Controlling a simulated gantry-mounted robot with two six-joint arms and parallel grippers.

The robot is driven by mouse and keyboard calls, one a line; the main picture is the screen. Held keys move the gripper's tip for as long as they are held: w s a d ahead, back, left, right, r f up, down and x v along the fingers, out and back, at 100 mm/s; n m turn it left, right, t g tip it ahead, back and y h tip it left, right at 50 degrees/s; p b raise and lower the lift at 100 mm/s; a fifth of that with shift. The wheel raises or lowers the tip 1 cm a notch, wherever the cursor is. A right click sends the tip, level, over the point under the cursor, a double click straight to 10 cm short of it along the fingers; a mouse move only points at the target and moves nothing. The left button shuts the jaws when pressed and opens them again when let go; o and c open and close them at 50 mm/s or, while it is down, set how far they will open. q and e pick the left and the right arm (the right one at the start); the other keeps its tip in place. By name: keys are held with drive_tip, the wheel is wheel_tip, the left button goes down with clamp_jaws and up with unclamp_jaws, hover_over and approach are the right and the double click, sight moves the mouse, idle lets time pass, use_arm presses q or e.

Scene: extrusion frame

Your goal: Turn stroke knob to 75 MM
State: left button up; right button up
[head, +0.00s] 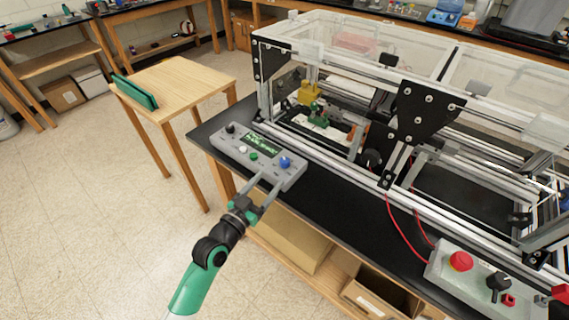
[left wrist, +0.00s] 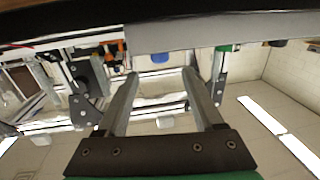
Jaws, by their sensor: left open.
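A grey control box (head: 222,143) sits on the black bench top near its left front corner in the head view. It carries a black knob (head: 230,128), a lit screen (head: 262,145), a white knob (head: 242,149), a green button (head: 254,156) and a blue knob (head: 285,162). The labels and screen text are too small to read, so I cannot tell which knob is stroke. My left gripper (head: 270,182) is open and empty at the box's front edge, near the blue knob. In the left wrist view, the blue knob (left wrist: 160,58) shows beyond and between the open fingers.
The extrusion frame (head: 415,112) with clear covers stands behind the box. A second panel with a red stop button (head: 460,261) is at the lower right, with red cables beside it. A wooden table (head: 185,82) holds a green object (head: 135,92). Open floor lies at the left.

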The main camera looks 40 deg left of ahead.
sight(282, 164)
use_arm(q)
drive_tip(key=b+x, duration=0.2)
drive_tip(key=x, duration=0.7)
drive_tip(key=shift+w, duration=0.35)
drive_tip(key=shift+r, duration=0.1)
clamp_jaws()
